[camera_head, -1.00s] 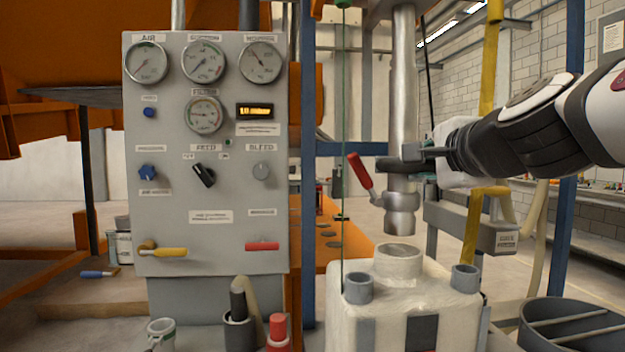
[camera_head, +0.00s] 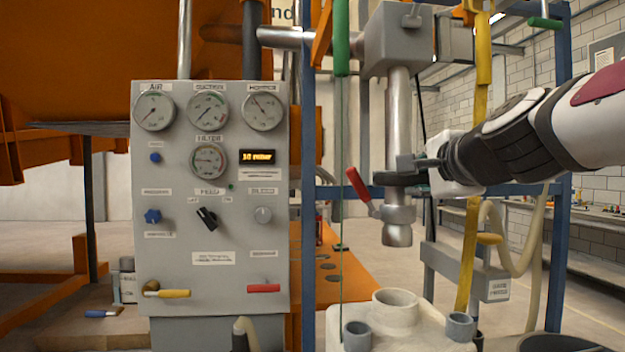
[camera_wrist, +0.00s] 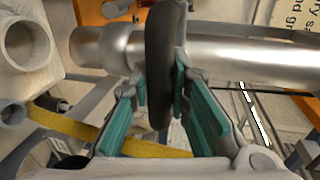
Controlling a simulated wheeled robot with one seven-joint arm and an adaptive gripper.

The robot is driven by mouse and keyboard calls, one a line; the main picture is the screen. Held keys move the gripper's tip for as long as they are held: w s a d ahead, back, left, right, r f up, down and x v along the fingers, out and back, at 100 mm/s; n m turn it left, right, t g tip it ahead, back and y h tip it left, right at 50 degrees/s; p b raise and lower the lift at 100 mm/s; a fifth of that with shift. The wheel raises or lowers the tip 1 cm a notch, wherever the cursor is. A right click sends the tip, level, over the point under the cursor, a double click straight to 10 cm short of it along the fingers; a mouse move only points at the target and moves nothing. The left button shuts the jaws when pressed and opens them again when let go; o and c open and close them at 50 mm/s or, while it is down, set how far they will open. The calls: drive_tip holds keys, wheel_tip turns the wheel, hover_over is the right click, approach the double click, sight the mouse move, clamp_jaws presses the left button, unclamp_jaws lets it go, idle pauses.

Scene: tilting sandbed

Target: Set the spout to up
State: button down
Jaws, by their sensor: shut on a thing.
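The spout (camera_head: 398,120) is a vertical silver metal pipe below a grey box (camera_head: 398,40). Its open lower end hangs above the round mouth (camera_head: 395,298) of a white container, with a clear gap between. A dark ring-like grip (camera_wrist: 160,50) is fixed around the pipe. My gripper (camera_head: 412,172) reaches in from the right at the grip's height. In the wrist view, its teal fingers (camera_wrist: 160,85) are on both sides of the dark grip and shut on it. The pipe lies across the wrist view behind the grip.
A red-handled lever (camera_head: 358,185) sticks out left of the spout. A green cord (camera_head: 342,130) and a blue post (camera_head: 308,160) stand further left. The grey control panel (camera_head: 210,230) is at the left. A yellow strap (camera_head: 470,250) hangs close behind my gripper.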

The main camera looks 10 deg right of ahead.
drive_tip(key=shift+r, duration=0.45)
drive_tip(key=c, duration=1.6)
unclamp_jaws()
drive_tip(key=shift+o, duration=0.6)
drive_tip(key=shift+f, duration=0.15)
drive_tip(key=v, duration=1.2)
drive_tip(key=shift+f, duration=0.1)
drive_tip(key=s+a+f+n+g+y+p, duration=0.1)
drive_tip(key=s+a+f+n+g+p, duration=0.3)
drive_tip(key=f, duration=0.3)
drive_tip(key=s+a+f+n+g+y+p, duration=0.1)
drive_tip(key=s+a+f+n+g, duration=0.1)
drive_tip(key=s+f+n, duration=0.3)
drive_tip(key=s+d+f+n+g+h+p, duration=0.1)
drive_tip(key=s+f+n+g+h+p, duration=0.1)
drive_tip(key=s+f+n+g, duration=0.3)
drive_tip(key=s+f+n+p, duration=0.1)
drive_tip(key=s+f+n, duration=0.3)
drive_tip(key=s+f, duration=0.2)
drive_tip(key=shift+s+d, duration=0.15)
drive_tip(key=shift+s, duration=0.1)
